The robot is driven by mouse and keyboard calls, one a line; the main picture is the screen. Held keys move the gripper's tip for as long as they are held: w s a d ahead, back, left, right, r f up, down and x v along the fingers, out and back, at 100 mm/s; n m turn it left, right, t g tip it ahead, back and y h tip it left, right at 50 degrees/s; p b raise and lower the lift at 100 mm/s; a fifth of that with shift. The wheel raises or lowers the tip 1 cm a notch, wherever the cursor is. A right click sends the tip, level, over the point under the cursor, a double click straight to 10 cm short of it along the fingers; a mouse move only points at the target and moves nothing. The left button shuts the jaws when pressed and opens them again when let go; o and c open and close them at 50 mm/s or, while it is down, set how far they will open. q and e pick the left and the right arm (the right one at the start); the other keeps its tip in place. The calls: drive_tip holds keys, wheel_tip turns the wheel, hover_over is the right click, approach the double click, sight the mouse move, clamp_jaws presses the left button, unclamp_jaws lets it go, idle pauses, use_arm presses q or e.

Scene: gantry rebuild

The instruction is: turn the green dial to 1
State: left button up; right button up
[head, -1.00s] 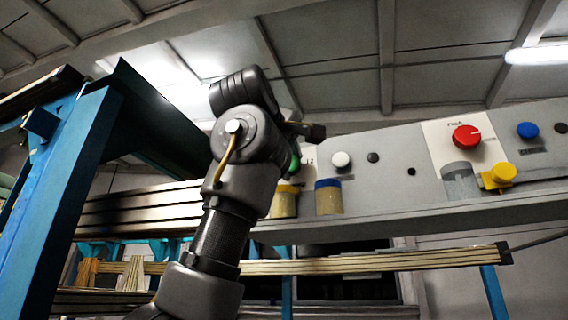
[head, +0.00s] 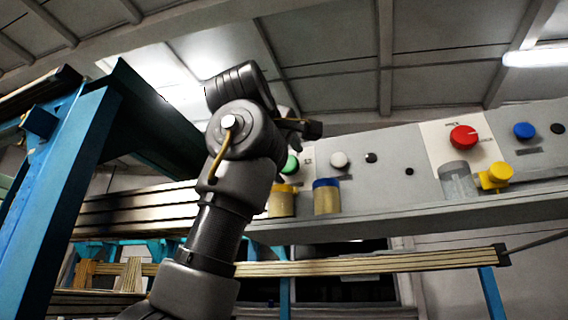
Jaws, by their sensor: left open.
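The green dial (head: 291,165) sits on the grey panel, at its left end in view. Part of it is hidden behind my left arm, and I cannot read its pointer. A white label with dark marks lies just right of it. My left gripper (head: 312,129) shows as a dark tip above and slightly right of the dial, in front of the panel. It is open and appears apart from the dial. Its fingers are mostly hidden by the wrist. My right gripper is out of view.
The panel (head: 390,200) also carries a red dial (head: 464,138), a white knob (head: 339,160), a blue knob (head: 524,130) and a yellow knob (head: 496,175). Jars (head: 327,197) stand along its lower ledge. A blue post (head: 60,200) rises at the left.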

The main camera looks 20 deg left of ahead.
use_arm(q)
drive_tip(key=s+b, duration=0.4)
drive_tip(key=s, duration=0.6)
drive_tip(key=shift+a, duration=0.3)
